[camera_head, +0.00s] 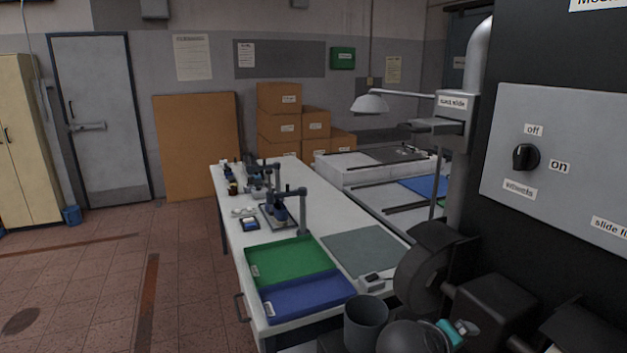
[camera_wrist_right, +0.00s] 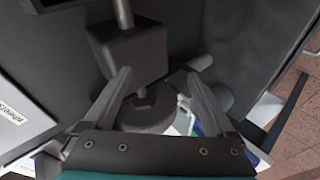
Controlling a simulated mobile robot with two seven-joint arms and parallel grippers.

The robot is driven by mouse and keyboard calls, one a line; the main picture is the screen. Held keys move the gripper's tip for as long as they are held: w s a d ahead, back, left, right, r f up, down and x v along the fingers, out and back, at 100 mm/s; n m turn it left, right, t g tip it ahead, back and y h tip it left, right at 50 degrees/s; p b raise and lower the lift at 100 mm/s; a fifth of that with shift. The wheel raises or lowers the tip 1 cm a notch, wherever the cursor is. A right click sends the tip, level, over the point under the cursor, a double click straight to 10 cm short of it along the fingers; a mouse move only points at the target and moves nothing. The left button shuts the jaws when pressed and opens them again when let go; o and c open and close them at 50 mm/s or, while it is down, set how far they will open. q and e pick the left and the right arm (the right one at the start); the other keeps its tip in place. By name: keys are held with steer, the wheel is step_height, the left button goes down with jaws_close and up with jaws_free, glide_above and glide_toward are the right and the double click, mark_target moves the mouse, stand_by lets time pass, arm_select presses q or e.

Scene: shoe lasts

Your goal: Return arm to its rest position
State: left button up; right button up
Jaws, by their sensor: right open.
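My right gripper (camera_wrist_right: 159,76) is open in the right wrist view, its two fingers spread wide. Nothing is held between them. Beyond the fingers are a dark grey block on a shaft (camera_wrist_right: 136,48) and a rounded grey wheel-like part (camera_wrist_right: 146,112). I cannot tell how far the fingers are from these parts. In the head view a small teal part (camera_head: 447,334) shows at the bottom right, possibly on my right arm. My left gripper is not in view.
The dark machine's switch panel (camera_head: 570,160) fills the right. Its wheel (camera_head: 425,276) and a grey cup (camera_head: 366,322) stand low beside it. The long white table (camera_head: 285,197) carries a green tray (camera_head: 290,262) and a blue tray (camera_head: 305,297). The floor (camera_head: 120,290) at left is clear.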

steer(key=s+a+f+m+g+y, duration=0.1)
steer(key=s+a+f+y, duration=0.25)
steer(key=s, duration=0.45)
steer(key=s+a+f+g+y, duration=0.15)
steer(key=s+f, duration=0.25)
steer(key=s, duration=0.4)
steer(key=s+a+f+m+g+y, duration=0.1)
steer(key=s+a+f+y, duration=0.25)
steer(key=s, duration=0.55)
step_height(320, 180, down, 32)
steer(key=s+f+b, duration=0.1)
steer(key=s+b, duration=0.1)
steer(key=b, duration=0.8)
steer(key=s+d+f+g+b, duration=0.1)
steer(key=s+f+b, duration=0.3)
steer(key=s+f, duration=0.3)
steer(key=s+d+f+g+b, duration=0.1)
steer(key=s+f+b, duration=0.4)
steer(key=f, duration=1)
steer(key=s+d, duration=0.1)
steer(key=s, duration=0.2)
